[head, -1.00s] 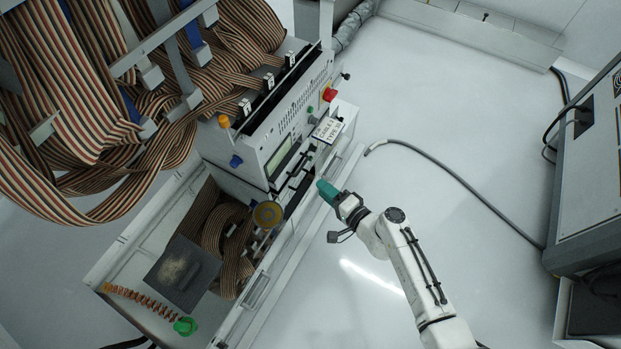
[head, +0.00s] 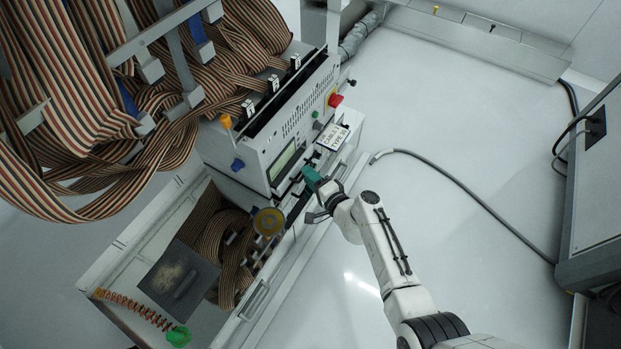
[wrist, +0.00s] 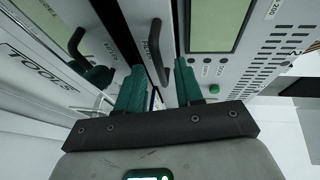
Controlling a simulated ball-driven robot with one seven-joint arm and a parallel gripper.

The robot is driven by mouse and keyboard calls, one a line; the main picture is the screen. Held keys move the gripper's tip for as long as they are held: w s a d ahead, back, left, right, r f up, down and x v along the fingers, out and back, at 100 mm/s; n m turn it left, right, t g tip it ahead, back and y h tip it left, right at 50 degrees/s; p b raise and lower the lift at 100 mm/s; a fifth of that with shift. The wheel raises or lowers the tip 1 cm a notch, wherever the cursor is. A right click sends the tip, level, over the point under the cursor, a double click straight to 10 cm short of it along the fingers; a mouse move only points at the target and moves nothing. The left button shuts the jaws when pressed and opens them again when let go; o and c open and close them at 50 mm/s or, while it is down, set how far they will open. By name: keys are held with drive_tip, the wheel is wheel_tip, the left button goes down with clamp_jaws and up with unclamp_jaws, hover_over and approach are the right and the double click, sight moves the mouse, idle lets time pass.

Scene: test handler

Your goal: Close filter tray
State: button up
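The test handler (head: 290,125) stands left of centre in the head view, with drawer fronts and black handles below its display. In the wrist view, a narrow front with a black handle (wrist: 158,55) and a small, hard-to-read label lies straight ahead; it may be the filter tray. A dark gap runs along its left side. My gripper (head: 312,178) is at the handler's front in the head view. In the wrist view, my gripper's teal fingers (wrist: 159,68) are apart, with the handle between their tips in the picture. I cannot tell whether they touch it.
A second black handle (wrist: 78,45) is left in the wrist view, near a "TOOLS" panel. A grey cable (head: 470,195) lies on the otherwise clear floor. A cabinet stands right.

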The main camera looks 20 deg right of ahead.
drive_tip(key=shift+w, duration=0.15)
drive_tip(key=shift+c, duration=0.3)
clamp_jaws()
idle(1.1)
